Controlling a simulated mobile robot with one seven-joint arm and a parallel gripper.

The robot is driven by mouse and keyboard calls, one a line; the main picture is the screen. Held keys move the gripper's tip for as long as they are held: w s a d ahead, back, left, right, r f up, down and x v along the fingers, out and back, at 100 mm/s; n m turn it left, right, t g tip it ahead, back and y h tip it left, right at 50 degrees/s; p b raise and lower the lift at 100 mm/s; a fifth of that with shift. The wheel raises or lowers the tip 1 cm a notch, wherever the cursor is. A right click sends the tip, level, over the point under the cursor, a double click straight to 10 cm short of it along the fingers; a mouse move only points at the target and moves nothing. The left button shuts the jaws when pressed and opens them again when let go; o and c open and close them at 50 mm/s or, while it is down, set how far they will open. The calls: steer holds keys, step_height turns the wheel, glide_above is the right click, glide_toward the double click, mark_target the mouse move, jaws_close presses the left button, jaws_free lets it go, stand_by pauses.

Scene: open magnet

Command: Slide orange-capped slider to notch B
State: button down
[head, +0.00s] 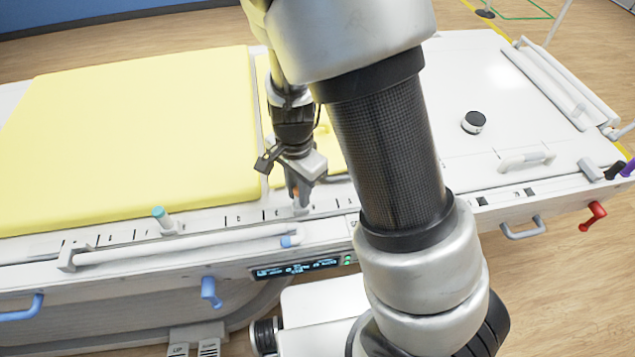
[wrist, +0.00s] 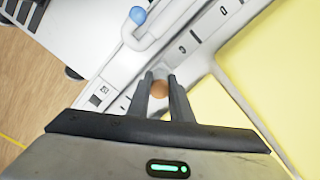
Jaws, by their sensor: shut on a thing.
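The orange-capped slider (wrist: 159,89) stands between the fingertips of my gripper (wrist: 160,82) in the wrist view. In the head view my gripper (head: 298,190) points down at the slotted rail (head: 200,223) on the table's near edge, shut on the slider's post; its fingers hide most of the slider. Tick marks and small letters run along the rail, also seen in the wrist view (wrist: 205,32). The letters are too small to read surely, so I cannot tell which one is notch B.
A teal-capped slider (head: 160,216) stands on the same rail to the left. A white side bar (head: 180,245) with a blue end (head: 291,241) runs in front. A yellow pad (head: 130,130) lies behind the rail. A black-and-white knob (head: 473,122) sits at the right.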

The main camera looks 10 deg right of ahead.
steer(key=c, duration=1.6)
jaws_free()
step_height(320, 180, up, 18)
steer(key=p, duration=0.3)
steer(key=shift+f, duration=0.25)
steer(key=shift+d, duration=0.1)
steer(key=s+d+r+n+t, duration=0.2)
steer(key=s+d+r+n, duration=0.1)
steer(key=r, duration=0.1)
steer(key=s+d+r+n+t, duration=0.1)
steer(key=s+d+r+n, duration=0.2)
steer(key=s+r+n, duration=0.1)
steer(key=s+d+r+n+t, duration=0.2)
steer(key=s+d+r+n, duration=0.1)
steer(key=s+r, duration=0.1)
steer(key=shift+s+r+n+t, duration=0.2)
steer(key=shift+r+n+t, duration=0.15)
steer(key=shift+r, duration=0.2)
